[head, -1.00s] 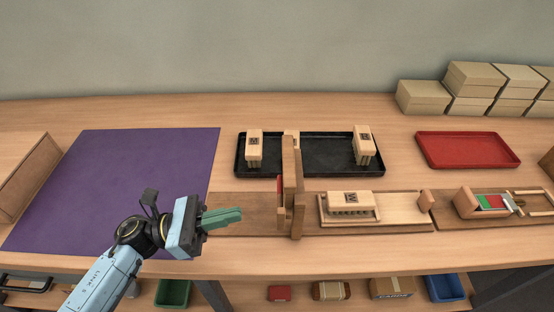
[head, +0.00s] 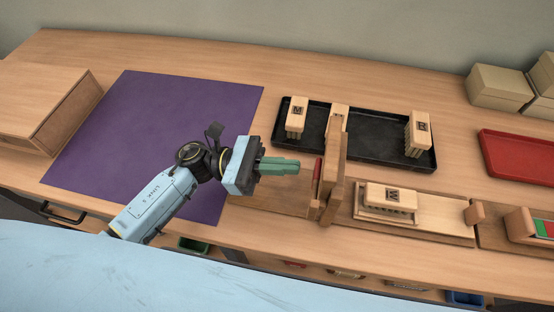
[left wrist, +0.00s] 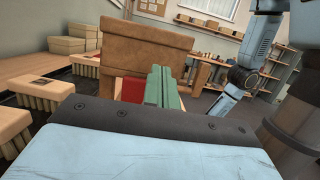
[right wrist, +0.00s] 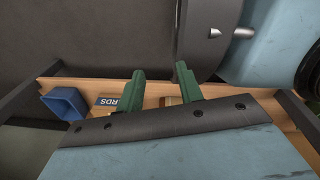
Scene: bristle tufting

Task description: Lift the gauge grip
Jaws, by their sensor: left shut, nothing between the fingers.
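The gauge shows as an upright wooden frame (head: 335,165) on a wooden base board (head: 268,195), with a narrow red part (head: 318,169) on its left face. I cannot tell which piece is its grip. My left gripper (head: 297,164) is shut and empty, its green fingers pointing right at the frame's left side, with a small gap in the head view. In the left wrist view, the fingers (left wrist: 161,70) stand before the wooden frame (left wrist: 150,42), the red part (left wrist: 131,89) left of them. My right gripper (right wrist: 160,71) is open and empty, away from the gauge.
A black tray (head: 375,148) behind the frame holds brush blocks, one marked M (head: 297,116) and one R (head: 418,133). A W block (head: 391,196) sits on a board to the right. A purple mat (head: 150,130) lies clear at left. A red tray (head: 520,160) is far right.

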